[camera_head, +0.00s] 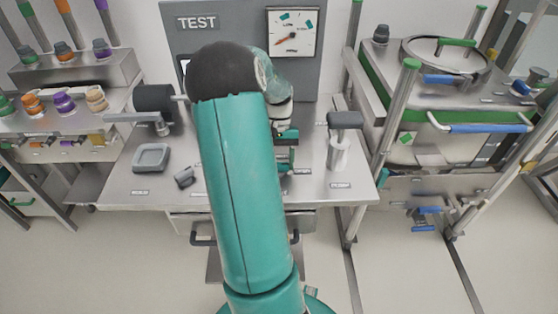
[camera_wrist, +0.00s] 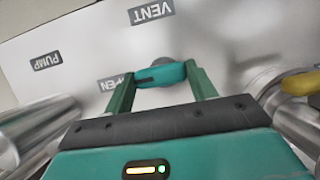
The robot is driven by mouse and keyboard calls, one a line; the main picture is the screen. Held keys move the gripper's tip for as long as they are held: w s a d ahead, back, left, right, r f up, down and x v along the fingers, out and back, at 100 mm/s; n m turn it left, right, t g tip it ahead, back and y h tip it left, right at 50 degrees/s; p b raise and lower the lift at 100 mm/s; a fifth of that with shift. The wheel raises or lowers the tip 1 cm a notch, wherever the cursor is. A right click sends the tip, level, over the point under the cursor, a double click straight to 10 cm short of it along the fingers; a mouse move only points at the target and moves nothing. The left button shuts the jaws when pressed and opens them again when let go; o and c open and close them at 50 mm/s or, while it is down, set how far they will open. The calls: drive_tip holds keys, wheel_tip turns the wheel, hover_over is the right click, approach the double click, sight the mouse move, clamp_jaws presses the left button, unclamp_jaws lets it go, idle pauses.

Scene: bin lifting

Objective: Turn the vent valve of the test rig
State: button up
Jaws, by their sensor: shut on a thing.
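In the wrist view, a teal vent valve handle (camera_wrist: 167,76) with a dark slot sits between the two green fingers of my gripper (camera_wrist: 160,79). My gripper is shut on it. A VENT label (camera_wrist: 151,11) lies just beyond the handle, and a partly covered label ending in PEN (camera_wrist: 117,82) is beside the left finger. In the head view, my arm covers the middle of the test rig bench (camera_head: 120,186). My gripper (camera_head: 286,153) shows only in part beside the arm there, low over the bench, and the valve is hidden.
A gauge (camera_head: 293,33) with a red needle is on the grey TEST panel (camera_head: 235,60). A black-topped post (camera_head: 339,148) stands right of my gripper. A grey square dish (camera_head: 151,158) lies at left. The wrist view shows metal cylinders at both sides and a yellow part (camera_wrist: 301,83).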

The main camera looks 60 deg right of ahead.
drive_tip(key=o, duration=1)
drive_tip(key=v, duration=1.3)
drive_tip(key=shift+r, duration=0.45)
drive_tip(key=shift+w, duration=0.1)
